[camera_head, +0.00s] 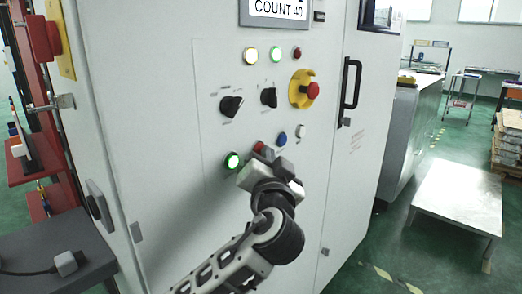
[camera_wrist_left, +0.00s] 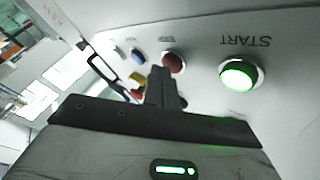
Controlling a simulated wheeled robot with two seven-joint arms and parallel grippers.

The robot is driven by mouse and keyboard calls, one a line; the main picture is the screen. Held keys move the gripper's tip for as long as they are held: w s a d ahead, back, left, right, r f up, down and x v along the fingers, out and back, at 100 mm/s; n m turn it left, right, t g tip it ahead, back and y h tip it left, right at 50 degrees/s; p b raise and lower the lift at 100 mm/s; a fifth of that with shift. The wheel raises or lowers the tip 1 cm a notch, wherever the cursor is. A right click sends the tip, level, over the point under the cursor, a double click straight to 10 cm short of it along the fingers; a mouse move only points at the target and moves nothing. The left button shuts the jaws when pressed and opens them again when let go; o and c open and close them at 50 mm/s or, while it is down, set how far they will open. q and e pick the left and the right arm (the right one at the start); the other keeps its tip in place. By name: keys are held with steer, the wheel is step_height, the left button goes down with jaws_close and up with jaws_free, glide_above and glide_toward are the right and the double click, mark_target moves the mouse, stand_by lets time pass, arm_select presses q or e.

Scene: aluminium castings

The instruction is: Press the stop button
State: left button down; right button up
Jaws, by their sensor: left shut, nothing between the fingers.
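The red button (camera_head: 259,147) sits in the lower row of the white cabinet panel, right of the lit green button (camera_head: 232,160). In the left wrist view the red button (camera_wrist_left: 173,62) is beside the fingertips, and the green button (camera_wrist_left: 238,75) carries an upside-down START label. My right gripper is not in view.
A blue button (camera_head: 282,139) and a white button (camera_head: 300,132) continue the row. Two black knobs (camera_head: 231,105) and a red emergency knob on a yellow base (camera_head: 302,90) sit above. A black door handle (camera_head: 350,83) stands out at right. The display reads COUNT 40.

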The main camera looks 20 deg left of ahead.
arm_select(q)
steer(key=shift+a, duration=0.25)
stand_by(0.3)
steer(key=shift+s+d, duration=0.25)
steer(key=shift+d, duration=0.55)
steer(key=d, duration=0.1)
steer(key=s+d, duration=0.1)
steer(key=d, duration=0.1)
steer(key=d+b, duration=0.1)
steer(key=shift+s+d, duration=0.35)
stand_by(0.6)
